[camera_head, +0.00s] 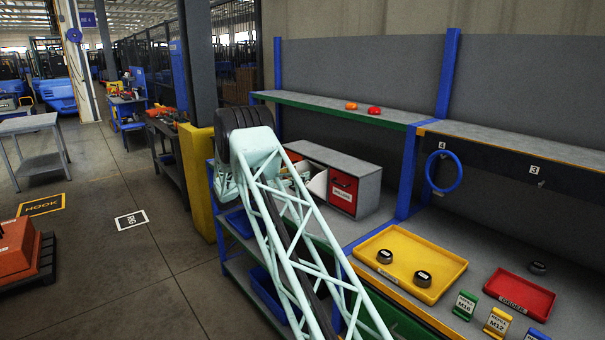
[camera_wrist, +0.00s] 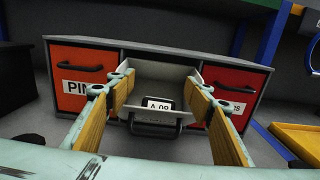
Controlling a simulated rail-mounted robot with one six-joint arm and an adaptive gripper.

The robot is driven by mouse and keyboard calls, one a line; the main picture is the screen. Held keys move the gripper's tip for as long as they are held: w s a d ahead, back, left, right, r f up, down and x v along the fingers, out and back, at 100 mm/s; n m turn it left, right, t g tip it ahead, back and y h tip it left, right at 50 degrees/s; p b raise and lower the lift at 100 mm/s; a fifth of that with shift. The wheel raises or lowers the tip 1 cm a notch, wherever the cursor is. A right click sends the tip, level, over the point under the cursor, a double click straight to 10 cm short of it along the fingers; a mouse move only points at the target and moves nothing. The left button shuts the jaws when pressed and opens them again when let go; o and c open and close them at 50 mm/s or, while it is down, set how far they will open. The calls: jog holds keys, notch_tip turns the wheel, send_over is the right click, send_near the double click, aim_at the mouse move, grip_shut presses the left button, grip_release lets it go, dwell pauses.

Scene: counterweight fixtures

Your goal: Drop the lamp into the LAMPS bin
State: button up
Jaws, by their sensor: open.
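My gripper (camera_wrist: 158,88) is open, with its tan-padded fingers wide apart and nothing visible between them. It faces the pulled-out middle drawer (camera_wrist: 170,72) of a grey cabinet. This drawer has pale inner walls, a black handle and a white tag whose text looks like "A-08". I see no lamp inside it. An orange dome (camera_head: 351,106) and a red dome (camera_head: 374,111) sit on the upper shelf in the head view; I cannot tell whether either is the lamp. In the head view my arm mostly hides the gripper.
The cabinet also has a shut orange drawer (camera_wrist: 82,72) and a shut red drawer (camera_wrist: 231,90). A yellow tray (camera_head: 385,247) with two dark round pieces, a red tray (camera_head: 515,290) and label stands are on the right bench. A blue ring (camera_head: 444,171) hangs above.

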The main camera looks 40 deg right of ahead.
jog(key=a, duration=0.8)
jog(key=shift+a, duration=0.15)
jog(key=shift+r, duration=0.1)
dwell(0.5)
